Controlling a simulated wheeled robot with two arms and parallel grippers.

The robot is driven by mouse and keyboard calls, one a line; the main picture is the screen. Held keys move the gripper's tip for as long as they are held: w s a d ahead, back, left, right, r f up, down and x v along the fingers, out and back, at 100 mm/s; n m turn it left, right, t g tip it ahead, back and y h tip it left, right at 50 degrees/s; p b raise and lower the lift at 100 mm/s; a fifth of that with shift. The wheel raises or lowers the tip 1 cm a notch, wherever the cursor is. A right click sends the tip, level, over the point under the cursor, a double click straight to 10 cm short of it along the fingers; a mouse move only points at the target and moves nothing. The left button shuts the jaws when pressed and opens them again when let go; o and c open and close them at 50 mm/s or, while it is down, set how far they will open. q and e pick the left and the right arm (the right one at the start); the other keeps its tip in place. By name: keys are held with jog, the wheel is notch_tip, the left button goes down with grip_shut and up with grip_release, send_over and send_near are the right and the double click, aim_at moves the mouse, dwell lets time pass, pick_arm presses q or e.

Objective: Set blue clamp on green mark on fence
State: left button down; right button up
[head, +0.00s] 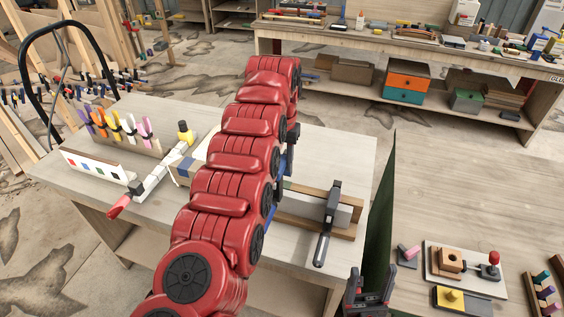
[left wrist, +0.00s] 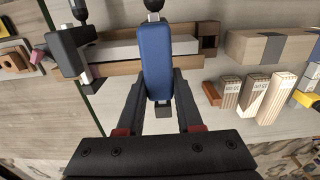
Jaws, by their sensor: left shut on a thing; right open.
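My left gripper (left wrist: 157,88) is shut on the blue clamp (left wrist: 155,58), which stands between its fingers in the left wrist view. In the head view my red arm hides most of both; a sliver of the blue clamp (head: 268,214) shows at its right edge. The clamp overlaps the fence (head: 300,205), a long wood and grey strip on the table; I cannot tell whether they touch. A small greenish patch (head: 287,185) shows on the fence beside my arm; I cannot tell if it is the mark. My right gripper (head: 368,291) is open at the bottom.
A dark clamp (head: 328,225) sits across the fence's right part. Bare tabletop (head: 335,150) lies behind the fence.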

pick_arm(q)
jog(key=shift+f, duration=0.15)
dwell(0.4)
jog(key=shift+f+b, duration=1.55)
jog(key=shift+b, duration=0.3)
jog(key=shift+f+b, duration=1.5)
jog(key=shift+b, duration=0.05)
jog(key=shift+f+b, duration=0.55)
jog(key=shift+b, duration=0.1)
jog(key=shift+c, duration=2.4)
grip_release()
